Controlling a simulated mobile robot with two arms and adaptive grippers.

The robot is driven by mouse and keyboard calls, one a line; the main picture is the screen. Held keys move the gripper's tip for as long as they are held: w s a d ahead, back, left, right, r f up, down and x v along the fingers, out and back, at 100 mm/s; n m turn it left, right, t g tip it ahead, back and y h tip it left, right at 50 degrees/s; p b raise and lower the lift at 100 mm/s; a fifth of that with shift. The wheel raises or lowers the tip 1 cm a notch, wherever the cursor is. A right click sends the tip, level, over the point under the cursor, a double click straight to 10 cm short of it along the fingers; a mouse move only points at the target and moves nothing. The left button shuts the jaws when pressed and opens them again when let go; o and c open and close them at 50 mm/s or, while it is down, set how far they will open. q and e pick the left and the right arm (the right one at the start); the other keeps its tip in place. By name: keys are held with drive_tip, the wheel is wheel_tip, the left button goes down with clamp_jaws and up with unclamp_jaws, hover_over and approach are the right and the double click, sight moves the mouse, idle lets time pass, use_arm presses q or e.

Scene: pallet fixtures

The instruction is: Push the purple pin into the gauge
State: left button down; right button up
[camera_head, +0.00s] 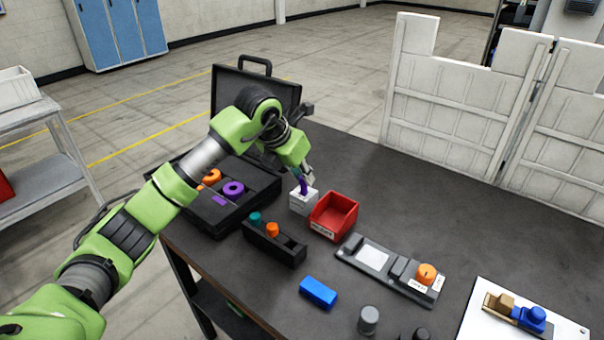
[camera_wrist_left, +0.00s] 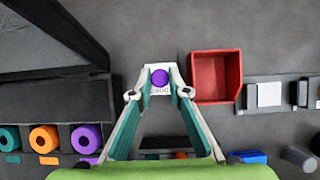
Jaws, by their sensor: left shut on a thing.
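The purple pin (camera_head: 303,187) is between the fingertips of my left gripper (camera_head: 306,178), which is shut on it. Its lower end meets the top of a small white labelled block (camera_head: 302,204), which I take to be the gauge. In the left wrist view the round purple top of the pin (camera_wrist_left: 159,77) lies over the white block (camera_wrist_left: 159,91), between my left fingertips (camera_wrist_left: 160,92). How deep the pin sits in the block is hidden. My right gripper is not in view.
A red bin (camera_head: 333,215) stands close right of the white block. A black holder (camera_head: 273,245) with teal and orange pins is in front. An open black case (camera_head: 214,224) with rings is at left. A grey fixture (camera_head: 390,268) and blue block (camera_head: 318,291) lie to the right and front.

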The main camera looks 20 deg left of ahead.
use_arm(q)
drive_tip(key=c, duration=1.4)
unclamp_jaws()
drive_tip(key=shift+c, duration=0.2)
drive_tip(key=shift+r, duration=0.15)
wheel_tip(320, 180, up, 9)
drive_tip(key=p, duration=0.5)
